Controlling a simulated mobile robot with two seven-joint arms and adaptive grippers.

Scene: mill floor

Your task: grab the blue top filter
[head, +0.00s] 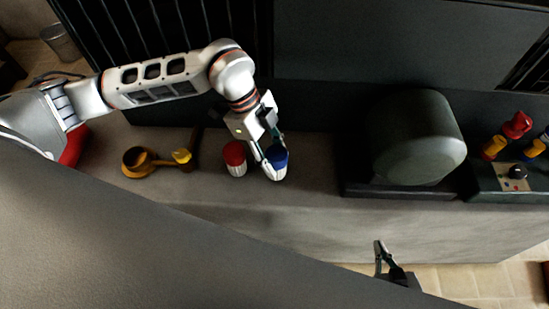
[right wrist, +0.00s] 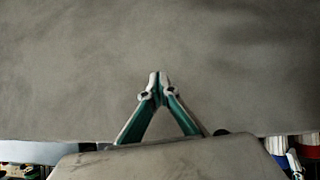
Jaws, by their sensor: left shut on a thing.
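The filter with the blue top (head: 277,158) and white body stands on the grey ledge in the head view. My left gripper (head: 268,170) reaches down from above and is shut on this filter, with its fingers at the filter's side. A similar filter with a red top (head: 235,156) stands just left of it, close to the gripper. My right gripper (head: 387,258) is low in the head view, in front of the ledge and away from the filters. In the right wrist view its fingertips (right wrist: 158,78) meet with nothing between them.
Left on the ledge (head: 310,195) are an orange ring-shaped part (head: 138,161) and a yellow-headed item (head: 182,156). A large grey-green rounded housing (head: 418,137) stands to the right. Beyond it is a control box (head: 517,184) with red, yellow and blue parts. The ledge between filters and housing is clear.

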